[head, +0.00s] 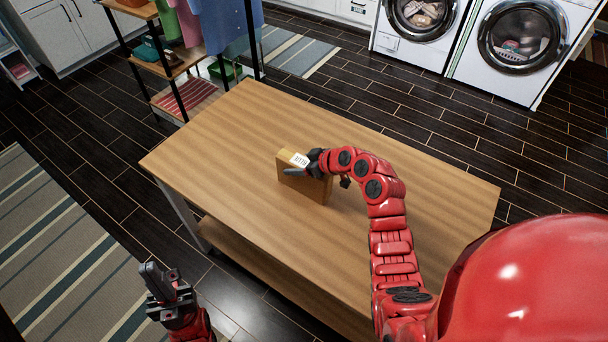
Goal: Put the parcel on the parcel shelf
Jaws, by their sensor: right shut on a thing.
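The parcel (305,186) is a brown cardboard box with a white label on top. It stands near the middle of the wooden table (240,120); I cannot tell whether it touches the tabletop. My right gripper (313,170) reaches over the table and is shut on the parcel's top right part. The gripper hides part of the box. My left gripper (165,285) is at the lower left, away from the table, with nothing seen in it; its finger gap is unclear. Which shelf is the parcel shelf is not clear from this view.
A rack (150,60) with shelves and hanging clothes stands behind the table's far left corner. The table has a lower shelf (285,275). Two washing machines (520,45) stand at the back right. Striped rugs lie at left (60,240) and back (290,50). The tabletop around the parcel is clear.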

